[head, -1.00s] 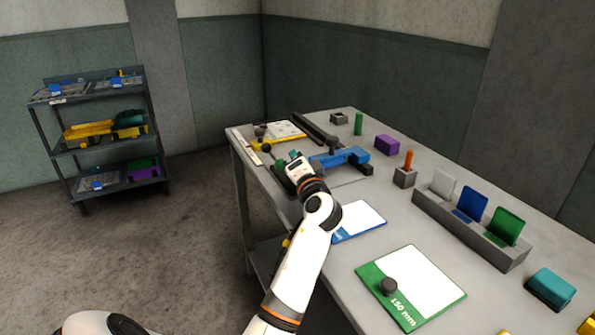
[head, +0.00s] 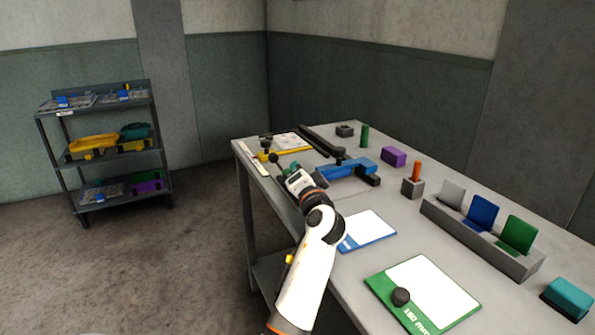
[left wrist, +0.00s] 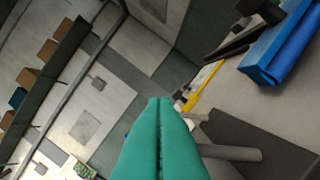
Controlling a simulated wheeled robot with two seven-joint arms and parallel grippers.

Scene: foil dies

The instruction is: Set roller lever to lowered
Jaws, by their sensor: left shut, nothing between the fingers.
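My left gripper (head: 290,170) is at the far left part of the table, beside the blue press-like device (head: 348,168). Its teal fingers (left wrist: 160,108) are closed together with nothing between them in the left wrist view. A dark lever with a round knob (head: 274,158), which looks like the roller lever, stands just past the fingertips. I cannot tell whether it touches them or which setting it is in. A grey rod (left wrist: 232,153) lies right of the fingers in the left wrist view, possibly part of the lever. My right gripper is not in view.
A yellow-edged board (head: 292,143) lies at the table's far end. A blue-edged card (head: 368,230) and green-edged card (head: 425,290) lie nearer. A grey rack (head: 480,240) of coloured plates stands right. An orange peg (head: 417,170) and purple block (head: 393,156) stand behind.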

